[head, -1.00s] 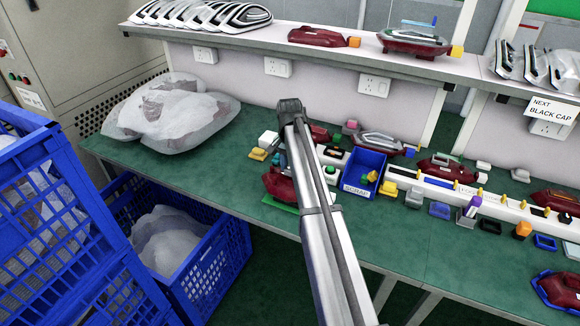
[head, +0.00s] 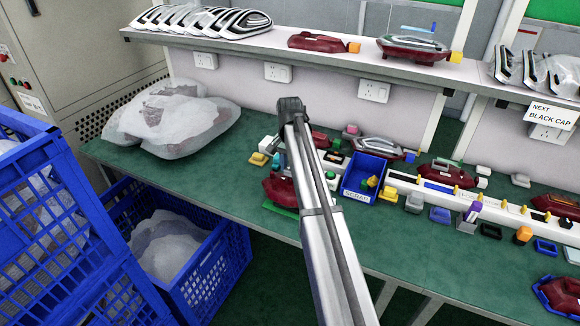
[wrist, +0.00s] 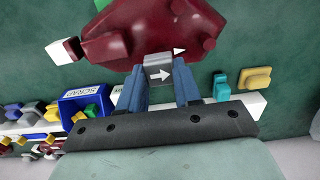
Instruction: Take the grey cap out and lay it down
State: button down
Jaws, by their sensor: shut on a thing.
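The grey cap (wrist: 158,72) with a white arrow is between the blue fingers of my gripper (wrist: 160,84) in the wrist view. My gripper is shut on it. The dark red tail lamp (wrist: 150,38) lies just beyond, and the cap meets or overlaps its near edge; I cannot tell whether it is still seated. In the head view the lamp (head: 276,188) shows on a green base (head: 281,210), partly behind my arm. My arm hides the gripper fingers and the cap there.
A blue scrap bin (head: 363,177) stands right of the lamp. A white rail (head: 455,198) and several coloured caps lie further right. A plastic bag (head: 175,118) sits at the bench's left end.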

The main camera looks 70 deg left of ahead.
jog(key=shift+r, duration=0.15)
jog(key=shift+r, duration=0.55)
jog(key=w+d+m, duration=0.1)
jog(key=w+d, duration=0.2)
jog(key=w, duration=0.6)
jog(key=w+d+f+m, duration=0.2)
jog(key=w+d, duration=0.8)
jog(key=d, duration=0.4)
jog(key=s+d+f+n, duration=0.1)
jog(key=s+d+n, duration=0.15)
jog(key=d, duration=0.35)
jog(key=shift+n, duration=0.25)
jog(key=shift+w+d+f, duration=0.1)
jog(key=shift+f, duration=2.35)
jog(key=shift+w+d+f, duration=0.1)
jog(key=shift+f, duration=2.3)
